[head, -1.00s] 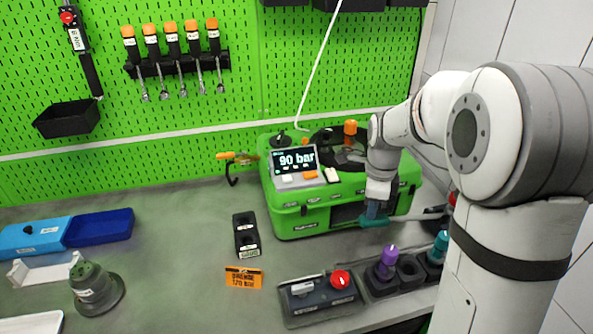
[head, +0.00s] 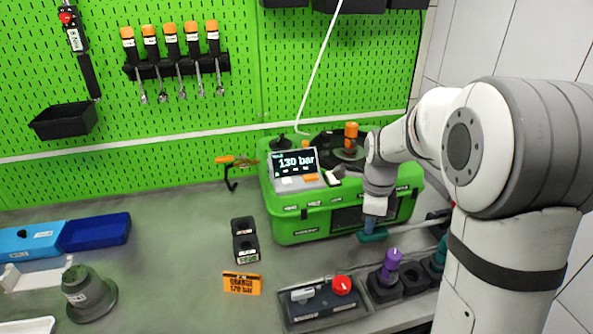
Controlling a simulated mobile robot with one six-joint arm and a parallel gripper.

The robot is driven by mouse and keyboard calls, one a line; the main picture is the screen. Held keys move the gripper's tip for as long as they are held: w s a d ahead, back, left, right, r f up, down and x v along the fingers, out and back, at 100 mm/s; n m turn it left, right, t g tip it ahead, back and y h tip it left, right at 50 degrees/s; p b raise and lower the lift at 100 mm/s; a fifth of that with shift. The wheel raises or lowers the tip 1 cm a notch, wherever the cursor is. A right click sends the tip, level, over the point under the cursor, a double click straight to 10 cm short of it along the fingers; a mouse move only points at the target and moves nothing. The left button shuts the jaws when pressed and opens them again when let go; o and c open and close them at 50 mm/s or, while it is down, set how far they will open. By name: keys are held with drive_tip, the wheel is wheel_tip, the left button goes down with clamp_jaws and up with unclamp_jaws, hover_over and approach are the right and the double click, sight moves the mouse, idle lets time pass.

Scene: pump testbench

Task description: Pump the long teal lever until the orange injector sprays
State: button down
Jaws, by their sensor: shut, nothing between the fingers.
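The green pump tester (head: 300,228) stands on the bench, its display (head: 294,162) reading 130 bar. The orange-topped injector (head: 351,131) stands upright on its top, with no spray visible. The teal lever grip (head: 371,238) is in front of the tester's lower right, and its grey bar runs right, partly behind my arm. My gripper (head: 372,229) is shut with nothing between its fingers. It points down onto the teal grip from above and seems to touch it.
An orange card (head: 241,284) reads ORANGE 170 BAR. A tray (head: 322,302) with a red knob (head: 342,285) lies in front. A holder with a purple-topped injector (head: 391,260) and a teal-topped one (head: 440,250) stands beside my arm.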

drive_tip(key=shift+w+d+r+p, duration=0.1)
drive_tip(key=shift+d+r+p, duration=0.1)
drive_tip(key=shift+r+p, duration=1.1)
drive_tip(key=shift+w+d+r+p, duration=0.15)
drive_tip(key=shift+r+p, duration=0.65)
drive_tip(key=shift+r, duration=1)
drive_tip(key=shift+s, duration=0.1)
drive_tip(key=shift+f, duration=0.15)
drive_tip(key=shift+s+a+f+b, duration=0.1)
drive_tip(key=shift+a+f+b, duration=0.05)
drive_tip(key=shift+f+b, duration=0.85)
drive_tip(key=shift+a+f+b, duration=0.1)
drive_tip(key=shift+f+b, duration=0.6)
drive_tip(key=shift+f, duration=0.55)
drive_tip(key=shift+d+r+p, duration=0.15)
drive_tip(key=shift+r+p, duration=0.75)
drive_tip(key=shift+r, duration=0.35)
drive_tip(key=shift+d+r+p, duration=0.15)
drive_tip(key=shift+r+p, duration=0.75)
drive_tip(key=shift+r, duration=0.4)
wheel_tip(320, 180, up, 6)
drive_tip(key=p, duration=0.4)
